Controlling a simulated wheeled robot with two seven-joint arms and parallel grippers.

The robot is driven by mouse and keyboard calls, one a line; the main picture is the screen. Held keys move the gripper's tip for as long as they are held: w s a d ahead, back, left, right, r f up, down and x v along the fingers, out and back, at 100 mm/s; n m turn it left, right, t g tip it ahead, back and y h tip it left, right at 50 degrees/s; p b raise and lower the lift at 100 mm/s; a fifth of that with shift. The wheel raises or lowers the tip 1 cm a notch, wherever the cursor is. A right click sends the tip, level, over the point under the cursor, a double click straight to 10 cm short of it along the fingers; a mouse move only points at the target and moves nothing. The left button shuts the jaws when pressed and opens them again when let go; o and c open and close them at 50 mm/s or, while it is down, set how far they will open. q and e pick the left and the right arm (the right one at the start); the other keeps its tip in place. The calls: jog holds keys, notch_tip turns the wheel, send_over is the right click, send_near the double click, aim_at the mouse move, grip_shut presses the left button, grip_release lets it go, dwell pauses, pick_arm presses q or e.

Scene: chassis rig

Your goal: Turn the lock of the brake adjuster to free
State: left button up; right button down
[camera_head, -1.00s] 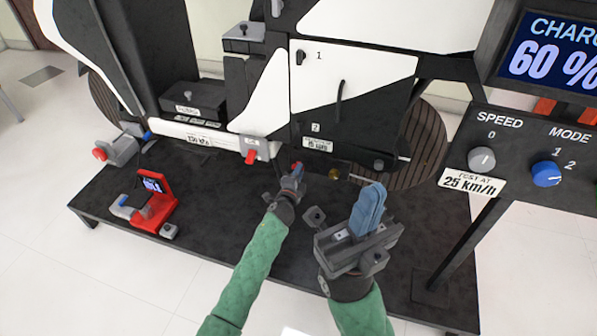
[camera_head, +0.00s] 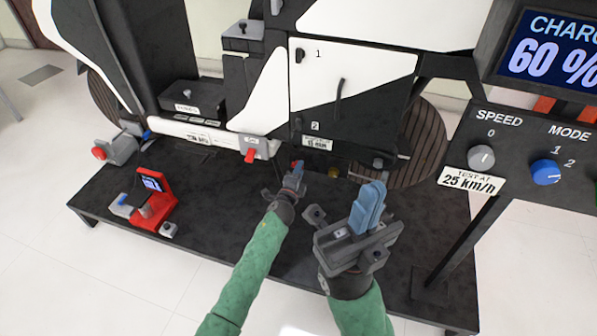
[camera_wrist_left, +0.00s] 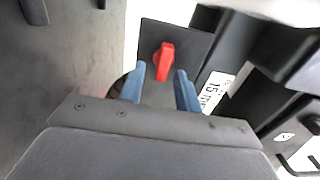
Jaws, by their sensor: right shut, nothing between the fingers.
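The red lock lever (camera_wrist_left: 164,62) sits on a dark plate (camera_wrist_left: 186,42) in the left wrist view, nearly upright and slightly tilted. My left gripper (camera_wrist_left: 160,88) is open, with its blue fingers apart and the lever ahead, between their lines; I cannot tell whether they touch it. In the head view the left gripper (camera_head: 296,172) is low under the white-and-black panel, and only a bit of red (camera_head: 298,164) shows at its tip. My right gripper (camera_head: 372,198) is shut and empty, its blue fingers pointing up, to the right of the left one.
A brass knob (camera_head: 334,172) is just right of the left gripper. A label (camera_head: 317,143) is above it. A red stand (camera_head: 157,205) is on the dark platform (camera_head: 225,235). The control panel (camera_head: 545,150) is at right.

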pick_arm(q)
jog(key=shift+s+a, duration=0.1)
jog(key=p+v, duration=0.1)
jog(key=v, duration=0.6)
jog(key=shift+s+p, duration=0.25)
jog(key=shift+p, duration=0.1)
jog(key=shift+r, duration=0.1)
dwell(0.4)
